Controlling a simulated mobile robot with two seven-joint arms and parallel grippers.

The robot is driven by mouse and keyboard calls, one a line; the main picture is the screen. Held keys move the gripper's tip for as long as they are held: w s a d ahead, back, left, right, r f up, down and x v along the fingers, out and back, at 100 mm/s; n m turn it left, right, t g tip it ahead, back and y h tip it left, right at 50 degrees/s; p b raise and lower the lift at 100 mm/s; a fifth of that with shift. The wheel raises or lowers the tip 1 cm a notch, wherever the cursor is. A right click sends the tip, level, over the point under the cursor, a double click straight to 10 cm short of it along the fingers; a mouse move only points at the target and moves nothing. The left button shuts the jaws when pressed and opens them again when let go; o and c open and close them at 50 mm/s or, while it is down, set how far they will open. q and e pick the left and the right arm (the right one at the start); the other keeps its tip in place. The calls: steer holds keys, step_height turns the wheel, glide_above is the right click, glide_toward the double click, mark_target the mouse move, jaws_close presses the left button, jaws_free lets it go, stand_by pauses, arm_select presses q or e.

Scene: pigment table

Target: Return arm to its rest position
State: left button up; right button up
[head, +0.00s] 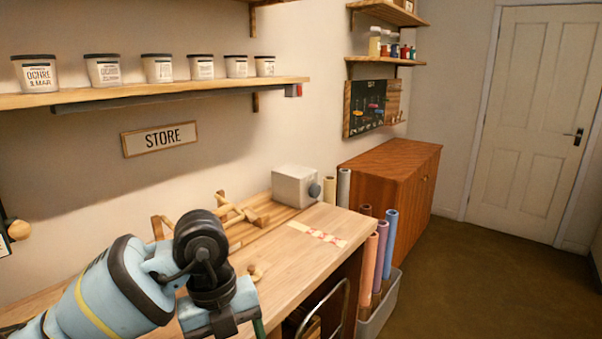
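My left arm (120,285) comes in from the lower left, pale blue with a yellow band and dark joints. Its bent wrist (208,265) is over the front part of the wooden table (300,255). A pale blue block at its end points down to the bottom edge of the picture. The fingertips do not show, so I cannot tell whether this gripper is open or shut. A small green part shows beside the block, and I cannot tell what it is. My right arm and gripper are not in view.
A grey box (296,186) and a wooden rack (240,213) stand at the table's back. A bin (380,318) of coloured rolls stands by its right end, near a brown cabinet (398,180). A shelf (160,92) with several tubs hangs above. Floor towards the door (530,120) is clear.

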arm_select(q)
steer(key=s+d+g+h, duration=0.3)
steer(key=s+d+h, duration=0.6)
steer(key=d+h, duration=0.7)
steer(key=w+a+f+n+t+y+p, duration=0.1)
steer(key=w+a+f+n+t+y, duration=0.2)
steer(key=a+f+n+t+y, duration=1.1)
steer(key=s+a+f+n, duration=0.3)
steer(key=s+f+n, duration=0.2)
steer(key=s+f, duration=0.1)
steer(key=s+a+f+n+g+y, duration=0.1)
steer(key=s+a+f+n, duration=0.3)
steer(key=s+f, duration=0.3)
steer(key=s+a+f+n, duration=0.4)
steer(key=s+f+n, duration=0.2)
steer(key=f, duration=0.1)
steer(key=shift+s+a+f+y, duration=0.15)
steer(key=shift+s+a+y, duration=0.1)
steer(key=shift+s+y, duration=0.1)
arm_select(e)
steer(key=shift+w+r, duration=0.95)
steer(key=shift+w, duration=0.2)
